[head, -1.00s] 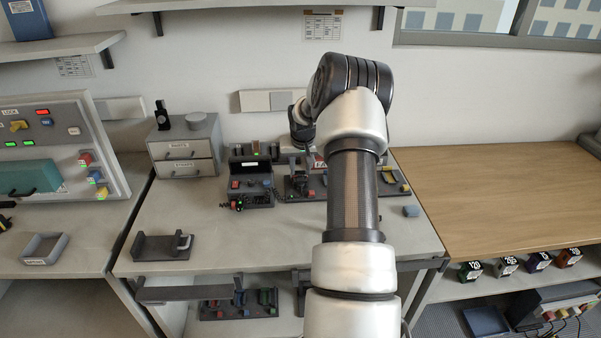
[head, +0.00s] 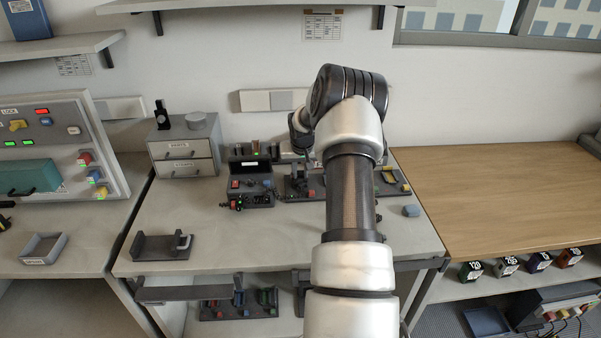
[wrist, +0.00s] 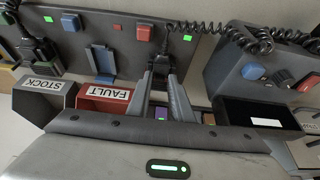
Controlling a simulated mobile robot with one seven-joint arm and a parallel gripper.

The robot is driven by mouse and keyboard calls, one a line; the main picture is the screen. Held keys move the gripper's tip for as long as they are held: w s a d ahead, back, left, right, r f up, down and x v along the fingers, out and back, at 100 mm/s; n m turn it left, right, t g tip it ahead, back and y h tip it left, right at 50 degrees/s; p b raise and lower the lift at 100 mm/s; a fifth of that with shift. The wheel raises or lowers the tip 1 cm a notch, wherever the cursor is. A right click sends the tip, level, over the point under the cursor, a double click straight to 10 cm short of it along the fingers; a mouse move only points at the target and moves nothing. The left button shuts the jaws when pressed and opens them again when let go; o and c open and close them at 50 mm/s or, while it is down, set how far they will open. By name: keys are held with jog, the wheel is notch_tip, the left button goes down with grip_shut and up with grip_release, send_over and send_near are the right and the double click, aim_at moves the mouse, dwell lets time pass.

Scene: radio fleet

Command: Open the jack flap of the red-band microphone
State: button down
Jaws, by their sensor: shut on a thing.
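In the wrist view my gripper (wrist: 162,80) has its fingertips close together on a small dark part at the upper middle. This part belongs to a black microphone-like body (wrist: 161,62) at the charger panel. A coiled black cord (wrist: 235,32) runs close by on the right. I cannot make out a red band or the jack flap; the fingers cover much of the part. Another dark microphone (wrist: 40,50) with a green part stands at the left beside an empty blue cradle (wrist: 101,60). In the head view my arm hides the fingertips.
A grey radio unit (wrist: 262,75) with blue and red buttons stands at the right. In the head view an empty holder (head: 160,246) sits on the bench's front left.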

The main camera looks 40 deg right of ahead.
jog(key=shift+s+a+f+t+h+b, duration=0.2)
jog(key=shift+f+t+h+b, duration=0.3)
jog(key=shift+b, duration=1.6)
jog(key=shift+s+a+f+t+h+b, duration=0.15)
jog(key=shift+t+b, duration=0.55)
jog(key=shift+b, duration=1.35)
jog(key=t+b, duration=0.1)
jog(key=b, duration=0.2)
jog(key=t+h+b, duration=0.1)
jog(key=b, duration=0.3)
jog(key=shift+s+a+h, duration=0.2)
jog(key=shift+s+h, duration=0.05)
jog(key=shift+s, duration=0.15)
jog(key=b, duration=0.1)
jog(key=t+b, duration=0.1)
jog(key=t+h+b, duration=0.1)
jog(key=shift+s+a+r, duration=0.2)
jog(key=shift+s+r, duration=0.05)
jog(key=shift+s, duration=0.1)
jog(key=shift+s+a+t+h, duration=0.1)
jog(key=shift+s+t+h, duration=0.1)
jog(key=shift+t+h, duration=0.4)
jog(key=shift+s+t+h, duration=0.15)
jog(key=shift+t+h, duration=0.25)
jog(key=shift+t, duration=0.3)
jog(key=c, duration=1.8)
grip_release()
jog(key=shift+o, duration=0.2)
jog(key=shift+s+a, duration=0.1)
